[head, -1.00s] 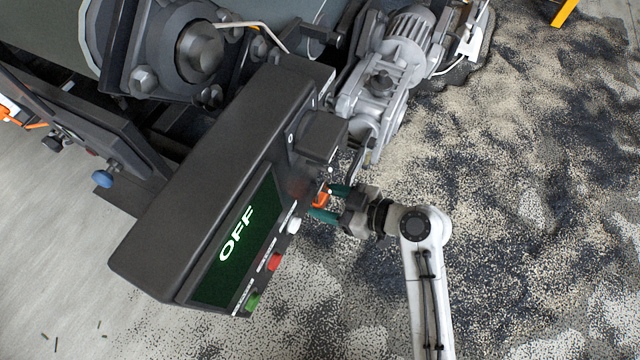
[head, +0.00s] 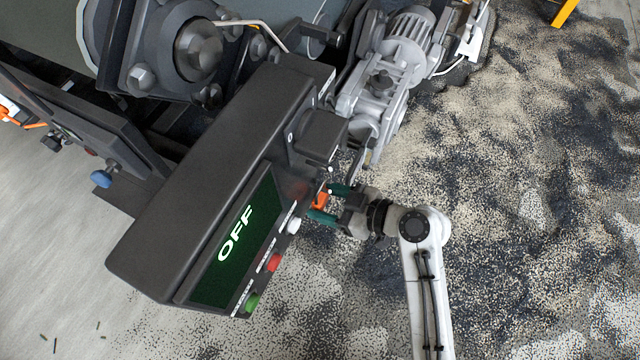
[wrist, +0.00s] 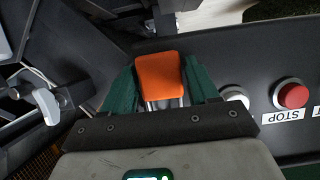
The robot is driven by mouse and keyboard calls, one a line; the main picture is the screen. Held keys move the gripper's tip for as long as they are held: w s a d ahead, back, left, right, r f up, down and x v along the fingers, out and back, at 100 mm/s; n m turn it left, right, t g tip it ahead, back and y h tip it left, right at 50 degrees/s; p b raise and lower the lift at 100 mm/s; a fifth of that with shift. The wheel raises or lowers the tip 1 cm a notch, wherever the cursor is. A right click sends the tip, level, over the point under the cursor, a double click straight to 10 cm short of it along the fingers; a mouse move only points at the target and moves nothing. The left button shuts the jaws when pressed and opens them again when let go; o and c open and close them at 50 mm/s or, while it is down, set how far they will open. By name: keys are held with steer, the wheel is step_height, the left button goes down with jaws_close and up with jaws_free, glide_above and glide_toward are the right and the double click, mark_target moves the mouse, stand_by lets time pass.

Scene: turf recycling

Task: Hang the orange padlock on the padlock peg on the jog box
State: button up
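The orange padlock (head: 320,200) is at the right side of the dark jog box (head: 215,170), whose screen reads OFF. My gripper (head: 324,202) has its teal fingers on either side of the padlock and appears shut on it. In the wrist view the padlock's orange body (wrist: 160,77) sits between the fingers, with bits of its silver shackle showing below it, towards my palm. I cannot clearly make out the padlock peg, nor whether the shackle is around it.
A white button (head: 294,226), red STOP button (head: 275,262) and green button (head: 252,301) line the box edge near my lower finger. A grey motor (head: 385,70) stands behind. A blue knob (head: 101,178) is at left. Granule-covered floor lies open at right.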

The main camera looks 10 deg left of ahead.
steer(key=o, duration=0.4)
steer(key=shift+d, duration=0.1)
steer(key=p+v, duration=0.3)
steer(key=v, duration=0.7)
steer(key=shift+s+d+r, duration=0.15)
steer(key=shift+d+r, duration=0.05)
steer(key=shift+d, duration=0.1)
steer(key=s+d+f+m+g+h, duration=0.35)
steer(key=s+d+m+h, duration=0.95)
steer(key=s+d, duration=0.45)
steer(key=shift+m, duration=0.7)
steer(key=r+p, duration=1)
steer(key=d+r+p, duration=0.1)
steer(key=r+p, duration=0.9)
steer(key=d+r+p, duration=0.1)
steer(key=r+p, duration=0.9)
steer(key=p, duration=0.1)
steer(key=shift+s+r, duration=0.15)
steer(key=shift+s, duration=0.25)
